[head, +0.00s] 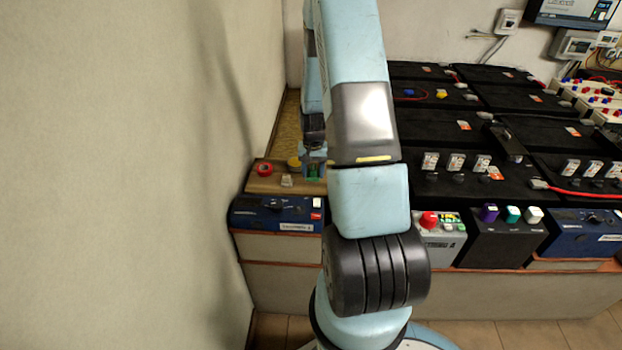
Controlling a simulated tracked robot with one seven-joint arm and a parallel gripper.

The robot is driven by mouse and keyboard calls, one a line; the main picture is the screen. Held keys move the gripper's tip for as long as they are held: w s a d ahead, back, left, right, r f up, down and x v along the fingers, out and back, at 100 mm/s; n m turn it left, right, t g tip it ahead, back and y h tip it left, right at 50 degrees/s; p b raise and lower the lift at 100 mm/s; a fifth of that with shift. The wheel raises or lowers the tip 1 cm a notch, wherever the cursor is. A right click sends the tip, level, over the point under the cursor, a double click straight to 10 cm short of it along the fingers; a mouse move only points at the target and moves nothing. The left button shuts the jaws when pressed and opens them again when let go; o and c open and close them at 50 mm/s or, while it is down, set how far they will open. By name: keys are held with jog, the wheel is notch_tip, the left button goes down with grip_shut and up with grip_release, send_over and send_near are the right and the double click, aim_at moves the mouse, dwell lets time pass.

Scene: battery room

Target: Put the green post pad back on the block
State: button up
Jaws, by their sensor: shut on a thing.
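My gripper (313,174) points down at the left end of the bench, over a wooden surface (262,187). It is shut on a small green piece, the green post pad (312,169), which shows only in part between the fingers. I cannot tell whether the pad touches the wood. Beside it on the wood are a red piece (264,170), a small whitish piece (287,181) and a yellow piece (294,162). Which thing is the block is not clear from this view. My arm hides the area just right of the gripper.
A blue unit (275,215) sits in front of the wood. To the right are a grey box with a red button (428,220), a dark box with coloured caps (505,240) and rows of black batteries (435,125). A wall (120,170) stands close on the left.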

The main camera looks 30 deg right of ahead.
aim_at(312, 177)
jog(key=shift+w+f, duration=0.15)
jog(key=shift+f, duration=1.55)
jog(key=shift+f, duration=0.1)
jog(key=o, duration=1)
